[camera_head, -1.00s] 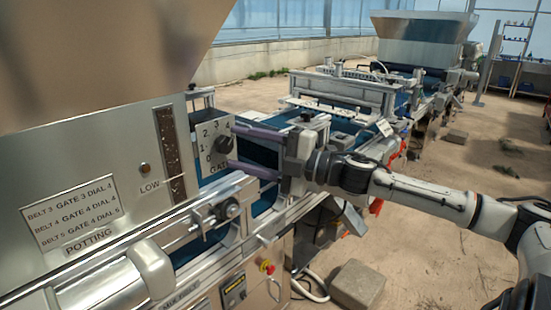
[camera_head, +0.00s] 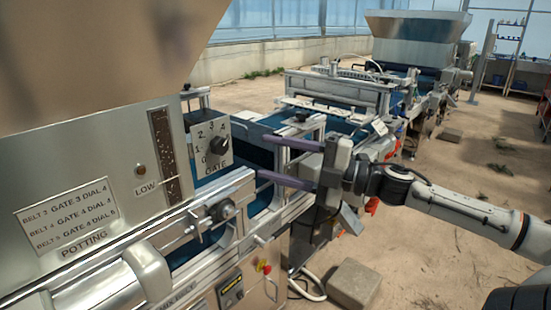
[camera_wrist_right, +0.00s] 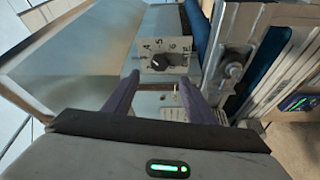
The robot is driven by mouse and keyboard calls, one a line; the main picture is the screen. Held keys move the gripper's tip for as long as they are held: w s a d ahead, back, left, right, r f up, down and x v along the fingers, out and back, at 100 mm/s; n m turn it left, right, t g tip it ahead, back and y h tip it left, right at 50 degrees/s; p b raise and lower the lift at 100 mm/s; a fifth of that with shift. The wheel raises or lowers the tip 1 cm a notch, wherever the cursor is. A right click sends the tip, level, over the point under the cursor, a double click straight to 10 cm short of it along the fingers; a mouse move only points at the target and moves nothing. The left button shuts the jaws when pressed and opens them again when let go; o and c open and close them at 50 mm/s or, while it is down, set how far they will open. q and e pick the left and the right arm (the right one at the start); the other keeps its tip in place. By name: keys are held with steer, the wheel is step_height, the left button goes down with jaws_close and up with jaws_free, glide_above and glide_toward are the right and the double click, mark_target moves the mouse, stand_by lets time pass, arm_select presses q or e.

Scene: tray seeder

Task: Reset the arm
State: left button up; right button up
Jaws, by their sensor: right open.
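My right gripper (camera_head: 268,160) is open and empty, with its two purple fingers apart. In the head view it stands to the right of the gate dial (camera_head: 219,145), clear of it. The dial is a black knob on a light plate marked with numbers and the word GATE. In the right wrist view the dial (camera_wrist_right: 160,60) shows ahead, above and between the fingertips of the right gripper (camera_wrist_right: 156,82). My right arm (camera_head: 440,203) comes in from the right. My left gripper is not in view.
The metal hopper panel (camera_head: 95,165) with a belt, gate and dial label stands at the left. The blue conveyor belt (camera_head: 262,160) runs behind my gripper. A second hopper (camera_head: 418,38) stands at the back. A concrete block (camera_head: 353,285) lies on the open floor.

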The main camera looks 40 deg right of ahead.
stand_by(0.5)
steer(key=s+d+f+m+h, duration=0.25)
steer(key=f+m, duration=0.25)
steer(key=f, duration=0.4)
steer(key=s+d+f+m+h, duration=0.2)
steer(key=f+m+h, duration=0.2)
steer(key=f, duration=0.5)
steer(key=s+a+f+m+g+h, duration=0.1)
steer(key=s+a+f+m+g, duration=0.15)
steer(key=f, duration=0.55)
steer(key=s+a+f+m+g+h, duration=0.1)
steer(key=s+a+f+m, duration=0.3)
steer(key=f, duration=0.5)
steer(key=s+a+f+m+g+y, duration=0.1)
steer(key=s+a+f, duration=0.1)
steer(key=a, duration=0.5)
steer(key=s+a+f+m+g, duration=0.1)
steer(key=s+a+f+g, duration=0.1)
steer(key=a+f, duration=0.3)
steer(key=s+a+f+m+g+y, duration=0.1)
steer(key=s+a+f, duration=0.3)
steer(key=a, duration=0.6)
steer(key=shift+m+g+y, duration=0.35)
steer(key=shift+g, duration=0.1)
steer(key=shift+a, duration=0.1)
